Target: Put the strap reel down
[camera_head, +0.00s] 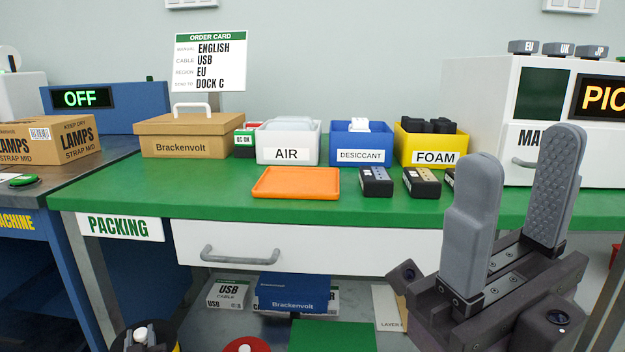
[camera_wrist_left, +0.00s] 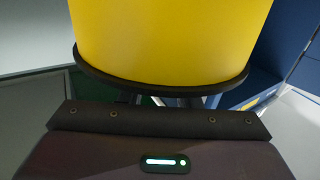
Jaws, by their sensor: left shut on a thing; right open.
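The strap reel shows large in the left wrist view as a yellow drum (camera_wrist_left: 170,40) with a dark rim at its lower edge. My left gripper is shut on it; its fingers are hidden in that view. In the head view a dark round top of the reel (camera_head: 165,331) with a bit of yellow shows at the bottom left edge, with my left gripper (camera_head: 140,340) over it, mostly cut off by the frame. My right gripper (camera_head: 520,155) is open and empty, raised in front of the right end of the green packing table (camera_head: 215,208).
An orange tray (camera_head: 296,183), a Brackenvolt box (camera_head: 185,137) and white, blue and yellow bins stand on the packing table. A LAMPS box (camera_head: 48,141) sits on the strapping machine's table at left, beside a green button (camera_head: 24,180). A drawer (camera_head: 310,247) is shut below.

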